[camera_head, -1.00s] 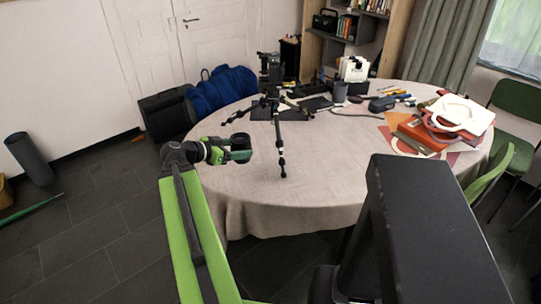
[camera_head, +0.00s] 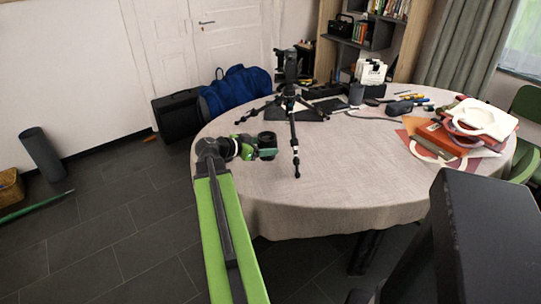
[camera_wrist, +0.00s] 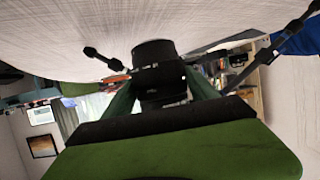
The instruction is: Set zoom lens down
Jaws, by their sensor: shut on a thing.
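My gripper (camera_head: 249,147) is shut on the zoom lens (camera_head: 267,140), a short black cylinder, over the left part of the round table (camera_head: 330,190). In the wrist view the lens (camera_wrist: 153,52) sits between the green fingers, with its end towards the pale tablecloth. Whether the lens touches the cloth cannot be told. A black tripod (camera_head: 294,135) with spread legs stands on the table just right of the lens. In the wrist view tripod legs (camera_wrist: 290,30) show on both sides of the lens.
Papers, orange folders and a white ring-shaped piece (camera_head: 483,118) lie at the table's right. The front of the table is clear. A blue bag (camera_head: 235,90) is behind the table.

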